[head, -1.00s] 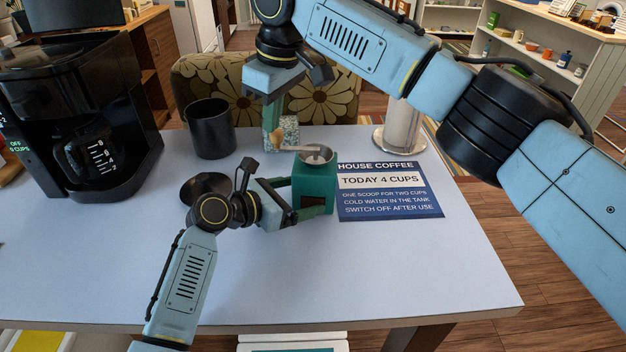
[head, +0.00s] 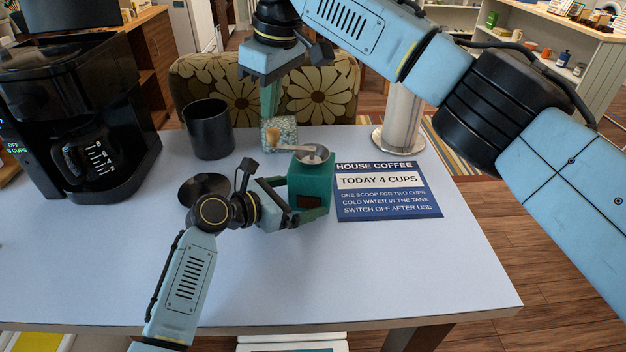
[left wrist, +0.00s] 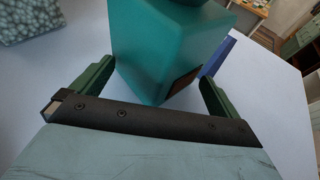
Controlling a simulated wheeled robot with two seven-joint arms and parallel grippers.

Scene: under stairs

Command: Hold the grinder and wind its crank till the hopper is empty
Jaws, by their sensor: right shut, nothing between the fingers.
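The teal grinder (head: 311,187) stands upright on the table, with a round metal hopper (head: 312,154) on top. I cannot tell what is in the hopper. Its crank arm reaches to the left and ends in a tan knob (head: 273,134). My left gripper (head: 305,212) has its fingers on two sides of the grinder's body; the left wrist view shows the grinder (left wrist: 165,50) between both fingers (left wrist: 158,88). My right gripper (head: 270,112) points down, shut and empty, with its fingertips just above and behind the knob, seemingly apart from it.
A speckled block (head: 287,130) stands behind the crank. A dark mug (head: 209,130), a dark bowl (head: 203,186) and a coffee maker (head: 75,120) are to the left. A blue sign (head: 388,190) lies right of the grinder; a metal cylinder (head: 402,118) stands behind it.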

